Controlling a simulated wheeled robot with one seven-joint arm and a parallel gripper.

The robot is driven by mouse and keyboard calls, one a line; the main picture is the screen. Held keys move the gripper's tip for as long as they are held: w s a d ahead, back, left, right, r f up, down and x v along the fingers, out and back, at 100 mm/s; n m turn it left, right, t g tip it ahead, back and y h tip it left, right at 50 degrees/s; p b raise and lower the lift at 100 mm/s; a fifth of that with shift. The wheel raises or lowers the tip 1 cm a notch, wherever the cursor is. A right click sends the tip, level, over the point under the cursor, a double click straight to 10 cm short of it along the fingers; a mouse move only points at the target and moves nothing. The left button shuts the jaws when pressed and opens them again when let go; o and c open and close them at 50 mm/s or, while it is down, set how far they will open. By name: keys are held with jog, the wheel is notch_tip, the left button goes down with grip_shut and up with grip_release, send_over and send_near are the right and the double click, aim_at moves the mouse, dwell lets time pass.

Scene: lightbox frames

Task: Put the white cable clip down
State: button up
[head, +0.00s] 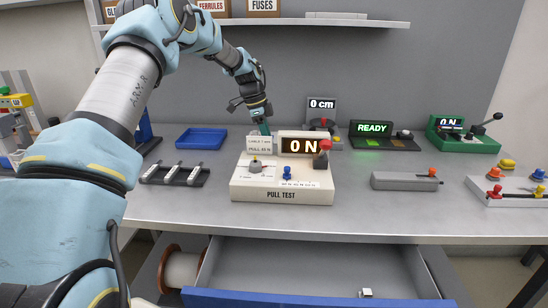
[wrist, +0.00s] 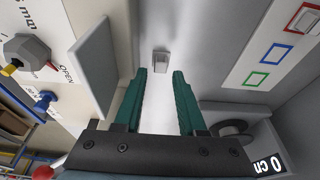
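My gripper (head: 265,128) points down behind the white pull-test unit (head: 283,196). In the wrist view its green fingers (wrist: 158,76) are apart, with nothing held between them. A small pale block (wrist: 161,61), perhaps the white cable clip, shows just past the fingertips with a gap to each; I cannot tell whether it rests on the bench. In the head view that spot is hidden behind the unit. A small white piece with a dark part (head: 366,292) lies in the open drawer; I cannot tell whether it is a clip.
The drawer (head: 318,262) is open below the bench. A blue tray (head: 201,138), a black rack (head: 174,175) and a grey block (head: 405,181) stand around. The "0 cm" device (head: 322,112) is close on the gripper's right.

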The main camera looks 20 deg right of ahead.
jog(key=p+x, duration=0.1)
jog(key=x, duration=0.3)
jog(key=shift+d, duration=0.2)
jog(key=shift+c, duration=0.2)
grip_shut()
